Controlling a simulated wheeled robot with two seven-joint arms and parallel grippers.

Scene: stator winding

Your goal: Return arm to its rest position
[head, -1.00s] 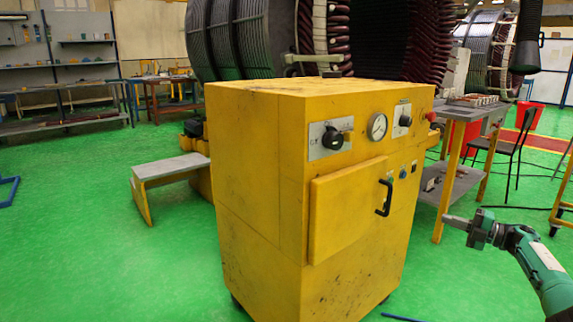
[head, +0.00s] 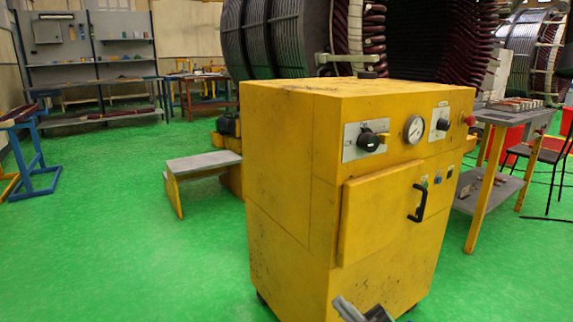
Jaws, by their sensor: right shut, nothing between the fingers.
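My right gripper (head: 347,308) shows only in part at the bottom edge of the head view, in front of the lower part of the yellow cabinet. Its grey fingers are shut with nothing in them. The rest of my right arm is below the picture. My left gripper and left arm are out of view. The yellow cabinet (head: 290,180) stands upright on the green floor, with its door closed. A black handle (head: 418,203), a round gauge (head: 414,129) and a black knob (head: 368,141) are on its front. I cannot tell the exact gap between gripper and cabinet.
A large stator (head: 275,40) stands behind the cabinet. A low grey-topped step (head: 203,161) is left of it. A blue stand (head: 38,165) is far left. Green floor (head: 120,250) lies open at left.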

